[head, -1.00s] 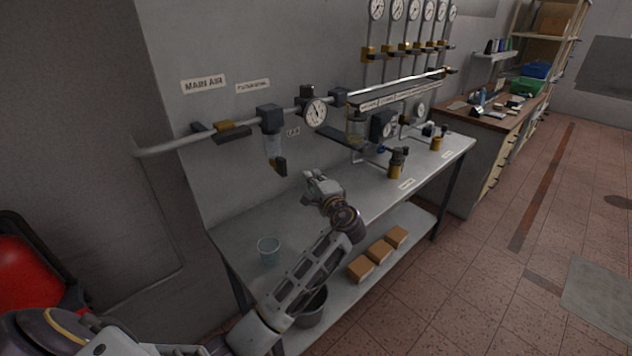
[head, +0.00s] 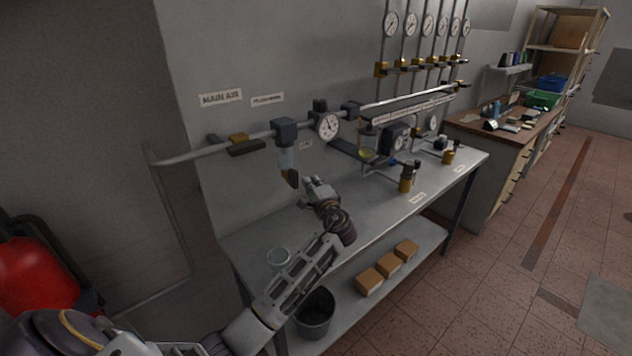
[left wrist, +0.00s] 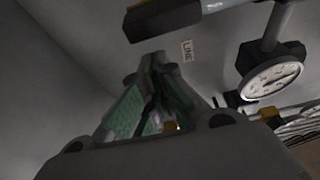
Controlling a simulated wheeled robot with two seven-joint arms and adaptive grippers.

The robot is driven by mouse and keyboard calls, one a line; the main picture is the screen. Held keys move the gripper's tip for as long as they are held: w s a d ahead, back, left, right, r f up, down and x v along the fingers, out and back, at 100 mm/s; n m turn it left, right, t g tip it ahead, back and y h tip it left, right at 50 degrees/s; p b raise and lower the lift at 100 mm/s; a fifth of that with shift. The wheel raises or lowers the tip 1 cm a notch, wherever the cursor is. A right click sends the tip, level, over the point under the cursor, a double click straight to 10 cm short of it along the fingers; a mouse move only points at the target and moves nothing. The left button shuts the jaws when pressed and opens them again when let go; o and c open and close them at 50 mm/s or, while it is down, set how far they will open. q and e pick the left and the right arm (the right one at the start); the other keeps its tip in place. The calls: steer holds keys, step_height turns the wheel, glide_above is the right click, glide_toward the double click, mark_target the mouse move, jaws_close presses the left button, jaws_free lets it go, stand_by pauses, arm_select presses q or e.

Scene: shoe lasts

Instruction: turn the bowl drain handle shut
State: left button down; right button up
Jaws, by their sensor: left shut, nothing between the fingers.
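In the left wrist view the shut fingers (left wrist: 158,92) point up towards the wall. My right gripper is out of view.
A gauge (head: 327,126) sits on the pipe to the right. A clear cup (head: 278,258) stands on the grey bench (head: 250,238) below. A bucket (head: 315,312) and brown boxes (head: 370,283) are on the lower shelf. The bench near the gripper is clear.

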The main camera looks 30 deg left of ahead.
arm_select(q)
steer(key=shift+s+a, duration=0.3)
steer(key=shift+s, duration=0.4)
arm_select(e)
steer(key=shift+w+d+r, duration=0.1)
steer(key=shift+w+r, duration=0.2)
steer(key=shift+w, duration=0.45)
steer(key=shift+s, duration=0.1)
arm_select(q)
steer(key=shift+f+m+p, duration=0.1)
steer(key=shift+m+p, duration=0.4)
steer(key=shift+p, duration=0.6)
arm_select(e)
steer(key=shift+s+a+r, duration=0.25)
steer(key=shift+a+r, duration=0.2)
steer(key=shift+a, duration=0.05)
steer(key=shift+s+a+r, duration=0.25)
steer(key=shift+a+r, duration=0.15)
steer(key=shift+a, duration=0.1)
